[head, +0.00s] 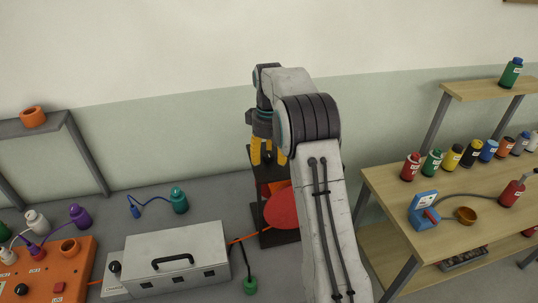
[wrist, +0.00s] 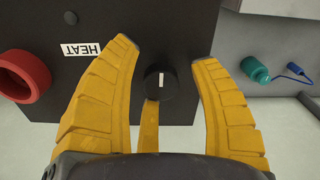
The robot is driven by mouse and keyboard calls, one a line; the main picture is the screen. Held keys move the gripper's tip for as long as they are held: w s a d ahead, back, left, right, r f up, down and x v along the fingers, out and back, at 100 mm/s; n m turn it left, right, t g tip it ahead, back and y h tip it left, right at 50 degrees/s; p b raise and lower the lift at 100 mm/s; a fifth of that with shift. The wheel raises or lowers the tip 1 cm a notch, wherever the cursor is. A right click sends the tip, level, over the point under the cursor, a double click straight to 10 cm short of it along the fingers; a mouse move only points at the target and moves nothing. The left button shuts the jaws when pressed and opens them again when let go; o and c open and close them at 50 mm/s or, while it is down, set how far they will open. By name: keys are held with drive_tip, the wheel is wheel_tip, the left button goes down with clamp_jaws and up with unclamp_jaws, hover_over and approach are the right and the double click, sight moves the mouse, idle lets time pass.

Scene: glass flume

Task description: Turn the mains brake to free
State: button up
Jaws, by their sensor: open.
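My gripper (head: 263,158) points down over a dark stand (head: 256,212) in the head view, its yellow fingers spread. In the wrist view my gripper (wrist: 163,55) is open, with a finger on either side of a round black knob (wrist: 161,84). A white line marks the knob's top, running roughly up and down in the picture. The knob sits on a dark panel (wrist: 178,35). A third finger shows just below the knob; I cannot tell whether it touches. A white label (wrist: 82,49) reads HEAT, upside down. No label naming the mains brake is legible.
A red ring (wrist: 23,76) is left of the knob. A red disc (head: 282,209) is on the stand's front. A grey box (head: 178,258), a teal bottle (head: 179,200) and an orange panel (head: 45,270) lie left. A wooden bench (head: 400,199) with several bottles stands right.

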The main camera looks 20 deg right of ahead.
sight(269, 154)
drive_tip(key=shift+r, duration=0.15)
wheel_tip(269, 154, up, 12)
idle(0.7)
idle(0.6)
